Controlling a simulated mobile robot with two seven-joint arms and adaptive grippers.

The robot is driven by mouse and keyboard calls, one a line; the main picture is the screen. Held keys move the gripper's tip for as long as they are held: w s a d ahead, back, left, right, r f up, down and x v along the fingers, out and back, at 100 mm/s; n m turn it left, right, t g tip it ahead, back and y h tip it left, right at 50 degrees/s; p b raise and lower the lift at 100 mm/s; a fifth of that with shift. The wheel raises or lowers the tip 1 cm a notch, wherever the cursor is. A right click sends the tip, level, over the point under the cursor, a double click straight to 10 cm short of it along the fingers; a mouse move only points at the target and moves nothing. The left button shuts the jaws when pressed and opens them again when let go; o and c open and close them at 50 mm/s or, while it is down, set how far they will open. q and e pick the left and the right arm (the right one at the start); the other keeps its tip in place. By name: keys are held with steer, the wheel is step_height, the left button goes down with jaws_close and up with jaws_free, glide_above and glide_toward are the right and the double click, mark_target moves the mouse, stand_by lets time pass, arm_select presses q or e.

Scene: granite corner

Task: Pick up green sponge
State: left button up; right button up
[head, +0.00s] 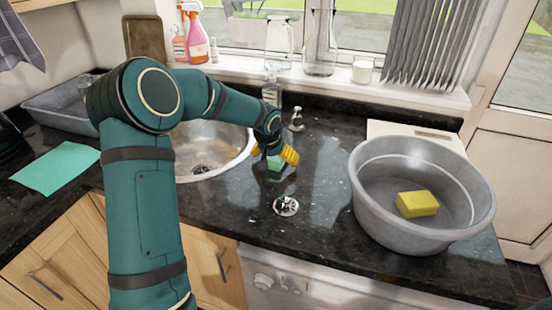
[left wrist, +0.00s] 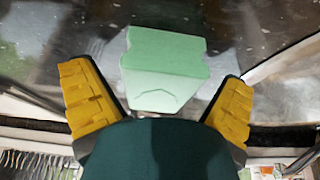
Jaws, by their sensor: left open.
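The green sponge (head: 275,163) lies on the dark granite counter just right of the sink, partly hidden by my left gripper in the head view. It also shows in the left wrist view (left wrist: 163,68), pale green and block-shaped, ahead of the gripper and between the lines of its two fingers. My left gripper (head: 275,156) is at the sponge, with yellow finger pads. In the left wrist view the fingers (left wrist: 160,100) are spread wide, with a gap on each side of the sponge. My right gripper is in neither view.
A grey basin (head: 365,200) with a yellow sponge (head: 417,203) in it stands on the right. The round sink (head: 215,150) is left of the gripper. A green cloth (head: 57,167) lies far left. Spray bottles (head: 196,38) stand at the window. Counter around the drain fitting (head: 286,206) is clear.

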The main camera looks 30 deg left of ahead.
arm_select(q)
steer(key=c, duration=1.1)
steer(key=shift+o, duration=0.2)
step_height(320, 180, up, 9)
steer(key=shift+f+p, duration=0.1)
steer(key=shift+p, duration=1.05)
steer(key=shift+r, duration=0.6)
